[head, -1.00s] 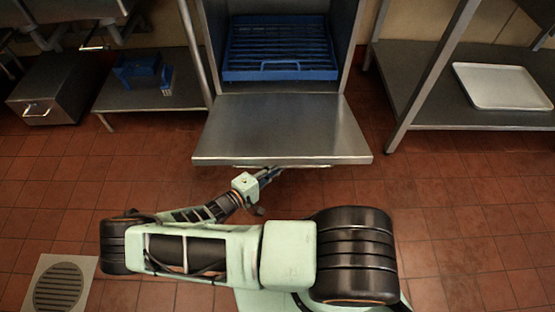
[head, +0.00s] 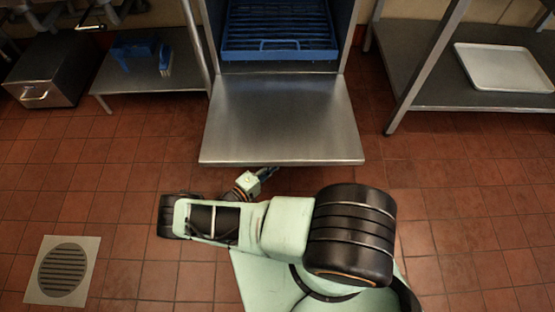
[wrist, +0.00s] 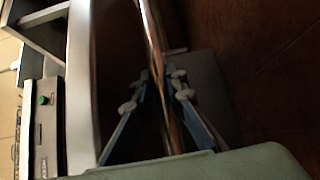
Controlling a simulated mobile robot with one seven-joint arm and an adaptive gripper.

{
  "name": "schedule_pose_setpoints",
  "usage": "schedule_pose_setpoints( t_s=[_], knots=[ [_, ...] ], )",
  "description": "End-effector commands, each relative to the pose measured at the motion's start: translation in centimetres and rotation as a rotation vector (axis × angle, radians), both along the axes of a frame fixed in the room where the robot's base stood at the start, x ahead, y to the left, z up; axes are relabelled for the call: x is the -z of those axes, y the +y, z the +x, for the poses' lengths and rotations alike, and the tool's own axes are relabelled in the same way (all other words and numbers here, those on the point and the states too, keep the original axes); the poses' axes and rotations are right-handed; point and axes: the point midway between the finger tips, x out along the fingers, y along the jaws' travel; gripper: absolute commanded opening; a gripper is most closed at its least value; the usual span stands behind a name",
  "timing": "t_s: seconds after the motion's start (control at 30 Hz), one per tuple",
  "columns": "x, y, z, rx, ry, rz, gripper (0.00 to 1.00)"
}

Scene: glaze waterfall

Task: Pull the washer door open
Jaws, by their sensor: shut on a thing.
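The washer door (head: 282,120) is a flat steel panel, folded down and out in front of the open washer in the head view. Its front edge hangs over the floor tiles. My gripper (head: 266,174) is at the underside of the door's front edge, left of its middle, and partly hidden by it. In the wrist view my gripper (wrist: 160,92) has its two fingers on either side of a shiny metal bar, the door handle (wrist: 153,40), and is shut on it. The door panel (wrist: 82,85) runs beside the handle there.
A blue rack (head: 280,45) sits inside the washer. A low shelf (head: 150,85) with blue items stands left, and a shelf with a white tray (head: 505,68) stands right. A floor drain (head: 62,270) lies at lower left. Tiled floor is clear around the door.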

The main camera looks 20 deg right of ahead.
Motion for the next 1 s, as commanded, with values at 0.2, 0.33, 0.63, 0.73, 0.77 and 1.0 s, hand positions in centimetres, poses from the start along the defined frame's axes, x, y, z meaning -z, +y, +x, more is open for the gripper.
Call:
schedule_pose_setpoints(
  t_s=[0.2,0.33,0.63,0.73,0.77,1.0],
  knots=[
    [0.26,0.21,0.13,-0.004,-0.004,0.003,0.00],
    [0.25,0.22,0.14,-0.004,-0.004,0.003,0.00],
    [0.22,0.18,0.13,-0.004,-0.004,0.002,0.30],
    [0.18,0.12,0.11,-0.003,-0.004,0.001,0.30],
    [0.18,0.12,0.10,-0.003,-0.004,0.001,0.30],
    [-0.26,0.11,0.11,-0.002,-0.004,0.000,0.30]
  ],
)
